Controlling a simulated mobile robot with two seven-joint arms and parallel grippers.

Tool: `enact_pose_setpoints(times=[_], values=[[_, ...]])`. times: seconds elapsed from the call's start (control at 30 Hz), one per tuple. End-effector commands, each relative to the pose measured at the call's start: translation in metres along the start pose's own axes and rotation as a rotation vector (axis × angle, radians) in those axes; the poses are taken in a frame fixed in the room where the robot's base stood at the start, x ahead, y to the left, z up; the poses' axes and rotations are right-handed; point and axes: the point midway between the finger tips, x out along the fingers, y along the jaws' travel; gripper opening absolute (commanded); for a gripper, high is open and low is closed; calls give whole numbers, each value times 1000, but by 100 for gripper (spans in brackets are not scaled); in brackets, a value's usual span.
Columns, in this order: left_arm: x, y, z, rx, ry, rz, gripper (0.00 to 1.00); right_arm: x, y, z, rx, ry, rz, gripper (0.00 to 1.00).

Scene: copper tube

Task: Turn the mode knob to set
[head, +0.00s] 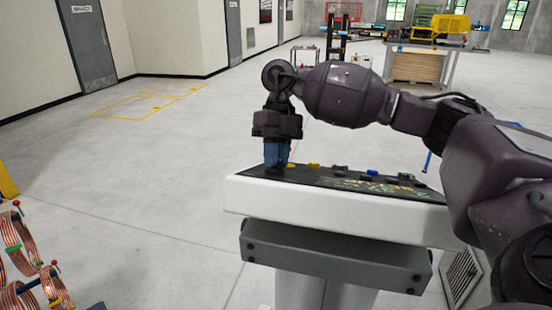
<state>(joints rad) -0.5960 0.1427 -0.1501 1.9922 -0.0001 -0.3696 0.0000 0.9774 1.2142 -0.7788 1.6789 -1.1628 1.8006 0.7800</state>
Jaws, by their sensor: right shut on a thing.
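My right gripper (277,160) points straight down at the left end of the dark panel of a white console (340,215). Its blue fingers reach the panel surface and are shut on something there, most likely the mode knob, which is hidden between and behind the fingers. A bit of red shows just right of the fingers. Other controls sit along the panel to the right: a yellow one (314,165), a dark one (340,169) and a blue one (372,172). The panel's markings are too small to read. My left gripper is not in view.
A rack with copper coils (20,245) stands at the lower left. Grey doors (88,45) line the left wall. A forklift (337,40) and a stack of boards (418,68) stand far back.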

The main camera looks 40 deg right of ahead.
Motion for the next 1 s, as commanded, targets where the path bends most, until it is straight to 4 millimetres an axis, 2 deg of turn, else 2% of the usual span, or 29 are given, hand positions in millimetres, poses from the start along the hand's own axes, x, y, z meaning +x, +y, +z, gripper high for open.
enact_pose_setpoints(times=[0.43, 0.47, 0.6, 0.87, 1.0], values=[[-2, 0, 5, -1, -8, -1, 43, 0, 0, 0, -9, -1, -1, 0], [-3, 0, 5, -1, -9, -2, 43, 0, 0, 0, -9, -1, -1, 18], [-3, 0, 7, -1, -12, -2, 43, 0, 0, 0, -9, -1, -1, 39], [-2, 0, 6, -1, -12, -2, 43, 0, 0, 0, -8, -1, -1, 40], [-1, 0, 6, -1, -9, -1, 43, -7, 0, 1, -7, -2, 0, 40]])
